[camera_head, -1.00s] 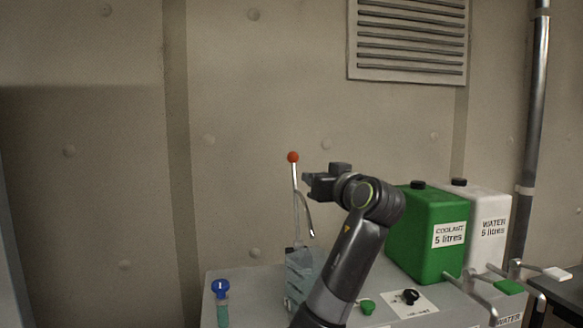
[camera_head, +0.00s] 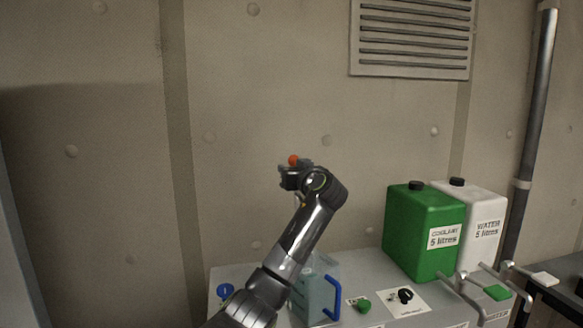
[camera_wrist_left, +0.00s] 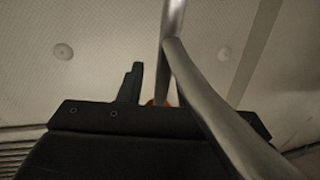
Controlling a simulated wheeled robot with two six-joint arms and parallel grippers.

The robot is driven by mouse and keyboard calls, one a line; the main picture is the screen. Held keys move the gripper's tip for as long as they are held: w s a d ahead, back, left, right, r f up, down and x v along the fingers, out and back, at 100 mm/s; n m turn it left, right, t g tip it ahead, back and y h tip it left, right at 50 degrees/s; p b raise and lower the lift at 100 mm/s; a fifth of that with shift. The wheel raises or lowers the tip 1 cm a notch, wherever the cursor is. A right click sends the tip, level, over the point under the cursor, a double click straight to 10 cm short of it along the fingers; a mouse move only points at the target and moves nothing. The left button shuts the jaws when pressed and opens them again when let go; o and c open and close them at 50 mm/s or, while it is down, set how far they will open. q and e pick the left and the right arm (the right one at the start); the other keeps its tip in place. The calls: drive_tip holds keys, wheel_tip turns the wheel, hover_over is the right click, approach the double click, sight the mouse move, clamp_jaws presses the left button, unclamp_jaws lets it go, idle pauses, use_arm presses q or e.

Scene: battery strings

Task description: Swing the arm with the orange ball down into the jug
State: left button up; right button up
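The orange ball (camera_head: 293,159) tops the swing arm and shows just above my left gripper (camera_head: 284,176) in the head view. In the left wrist view a sliver of the orange ball (camera_wrist_left: 158,103) shows at the edge of the black gripper body. The swing arm's metal rod (camera_wrist_left: 173,30) and a bent tube (camera_wrist_left: 212,112) cross that view. One dark finger stands left of the rod with a gap; the other is hidden, so the grip is unclear. The translucent teal jug (camera_head: 313,298) with a blue handle stands on the grey bench, partly behind my left arm. My right gripper is not in view.
A green coolant container (camera_head: 412,235) and a white water container (camera_head: 487,235) stand at the bench's right, with levers in front. A green knob (camera_head: 363,306), a black knob (camera_head: 404,296) and a blue knob (camera_head: 224,291) are on the grey bench (camera_head: 237,271).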

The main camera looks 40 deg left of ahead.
use_arm(q)
clamp_jaws()
idle(0.3)
drive_tip(key=b, duration=0.2)
drive_tip(key=s+d+y+b, duration=0.1)
drive_tip(key=b, duration=0.1)
drive_tip(key=shift+s+d+r+t, duration=0.1)
drive_tip(key=shift+d+r+t, duration=0.05)
drive_tip(key=shift+d+t, duration=0.15)
drive_tip(key=shift+s+d+r, duration=0.15)
drive_tip(key=shift+d+r, duration=0.05)
drive_tip(key=shift+r, duration=0.05)
